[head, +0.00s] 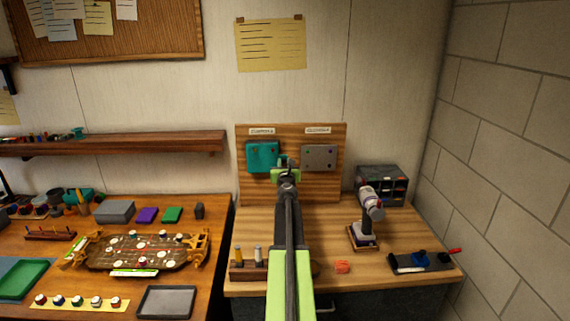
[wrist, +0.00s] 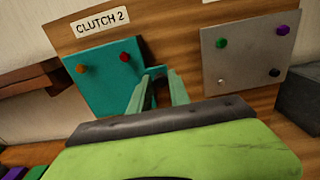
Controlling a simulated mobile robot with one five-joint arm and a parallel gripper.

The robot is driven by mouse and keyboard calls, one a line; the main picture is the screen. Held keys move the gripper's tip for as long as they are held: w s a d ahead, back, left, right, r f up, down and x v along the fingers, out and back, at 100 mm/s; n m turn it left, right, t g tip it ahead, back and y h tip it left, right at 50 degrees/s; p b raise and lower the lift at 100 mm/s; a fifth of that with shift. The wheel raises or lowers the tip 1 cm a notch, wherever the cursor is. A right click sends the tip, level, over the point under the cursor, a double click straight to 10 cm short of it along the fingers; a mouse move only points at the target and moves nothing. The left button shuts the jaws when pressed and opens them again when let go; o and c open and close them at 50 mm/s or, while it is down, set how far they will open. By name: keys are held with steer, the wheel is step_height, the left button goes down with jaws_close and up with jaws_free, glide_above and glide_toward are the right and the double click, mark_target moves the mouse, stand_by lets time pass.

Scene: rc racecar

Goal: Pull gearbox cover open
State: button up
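Two covers hang side by side on an upright wooden board. Contact with the handle cannot be told. Both covers look closed.
A microscope-like tool (head: 368,205) and a dark drawer box (head: 382,184) stand right on the bench. A black tray (head: 410,263) lies at front right. The left table (head: 215,240) holds a racecar chassis and several small parts. A brick wall closes the right side.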

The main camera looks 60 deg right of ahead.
jaws_close()
stand_by(1.0)
